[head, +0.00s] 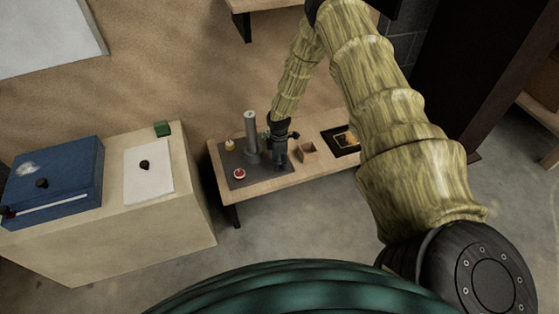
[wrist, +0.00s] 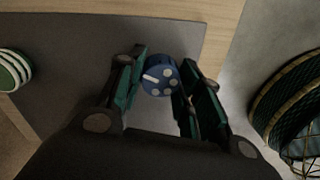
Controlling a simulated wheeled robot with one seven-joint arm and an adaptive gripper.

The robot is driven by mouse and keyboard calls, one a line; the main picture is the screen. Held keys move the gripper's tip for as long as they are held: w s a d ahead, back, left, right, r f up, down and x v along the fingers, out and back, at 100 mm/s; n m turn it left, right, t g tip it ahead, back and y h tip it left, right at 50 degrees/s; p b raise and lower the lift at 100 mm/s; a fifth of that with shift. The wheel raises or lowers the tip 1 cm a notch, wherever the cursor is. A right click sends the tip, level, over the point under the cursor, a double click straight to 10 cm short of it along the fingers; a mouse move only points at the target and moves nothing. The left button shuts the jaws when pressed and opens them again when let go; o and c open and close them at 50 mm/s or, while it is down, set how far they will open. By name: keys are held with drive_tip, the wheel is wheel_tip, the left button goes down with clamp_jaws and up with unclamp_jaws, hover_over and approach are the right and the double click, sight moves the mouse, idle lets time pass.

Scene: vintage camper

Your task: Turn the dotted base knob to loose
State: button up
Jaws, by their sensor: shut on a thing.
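The dotted base knob (wrist: 160,76) is blue, with white dots and one white bar on its face. In the wrist view the bar points to the upper left. My gripper (wrist: 161,78) has its two teal-padded fingers on either side of the knob and is shut on it. In the head view my gripper (head: 280,157) reaches down over the dark mat on the low wooden bench, right beside a grey upright cylinder (head: 251,132). The knob cannot be made out there. I cannot read any loose mark.
A counter (head: 150,230) with a blue box (head: 60,177) stands left. A green-white striped round thing (wrist: 13,70) shows in the wrist view.

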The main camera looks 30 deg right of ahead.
drive_tip(key=shift+d+n, duration=0.15)
drive_tip(key=shift+n, duration=2.15)
drive_tip(key=o, duration=1.1)
drive_tip(key=shift+c, duration=0.2)
wheel_tip(320, 180, up, 12)
drive_tip(key=shift+w, duration=0.3)
